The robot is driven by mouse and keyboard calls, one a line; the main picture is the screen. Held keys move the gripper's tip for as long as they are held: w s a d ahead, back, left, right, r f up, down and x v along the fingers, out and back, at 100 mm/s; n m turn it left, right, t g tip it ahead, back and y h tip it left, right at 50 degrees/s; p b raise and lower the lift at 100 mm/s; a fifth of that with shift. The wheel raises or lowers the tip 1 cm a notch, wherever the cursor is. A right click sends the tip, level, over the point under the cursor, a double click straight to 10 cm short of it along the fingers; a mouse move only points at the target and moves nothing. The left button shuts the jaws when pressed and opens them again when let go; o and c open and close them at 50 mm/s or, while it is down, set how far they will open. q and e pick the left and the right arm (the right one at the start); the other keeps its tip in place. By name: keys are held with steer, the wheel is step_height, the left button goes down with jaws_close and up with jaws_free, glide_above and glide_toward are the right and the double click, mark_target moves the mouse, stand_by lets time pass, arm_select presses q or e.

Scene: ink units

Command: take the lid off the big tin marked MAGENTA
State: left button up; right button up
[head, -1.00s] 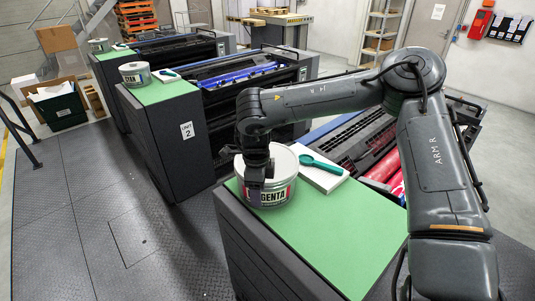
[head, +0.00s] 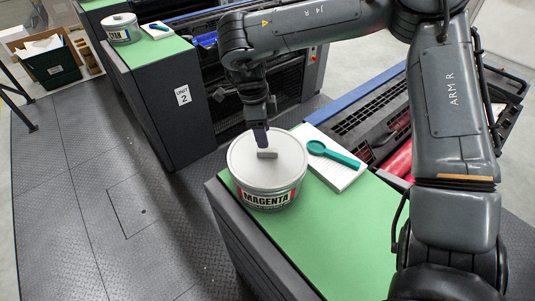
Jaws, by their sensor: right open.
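The big tin marked MAGENTA (head: 266,197) stands upright on the green top of the nearest ink unit. Its pale grey lid (head: 245,162) is on the tin, with a small raised block-shaped handle (head: 267,154) in the middle. My right gripper (head: 261,138) is open, pointing down just above and behind the handle. Its fingers overlap in this view, and I cannot tell whether they touch the handle. My left gripper is out of view.
A white pad (head: 337,172) with a teal magnifier (head: 333,154) lies right of the tin. The green top (head: 310,240) is clear in front. A CYAN tin (head: 123,30) stands on unit 2 behind. Dark patterned floor plates (head: 110,200) lie to the left.

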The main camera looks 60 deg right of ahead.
mark_target(267, 150)
steer(key=shift+s+d+f, duration=0.1)
steer(key=shift+s+f, duration=0.1)
steer(key=shift+f, duration=0.7)
steer(key=shift+s+a+f, duration=0.1)
steer(key=shift+s+f, duration=0.05)
steer(key=shift+f, duration=0.8)
steer(key=shift+s+d+f, duration=0.1)
steer(key=shift+s+f, duration=0.1)
steer(key=shift+f, duration=0.7)
steer(key=shift+c, duration=0.4)
jaws_close()
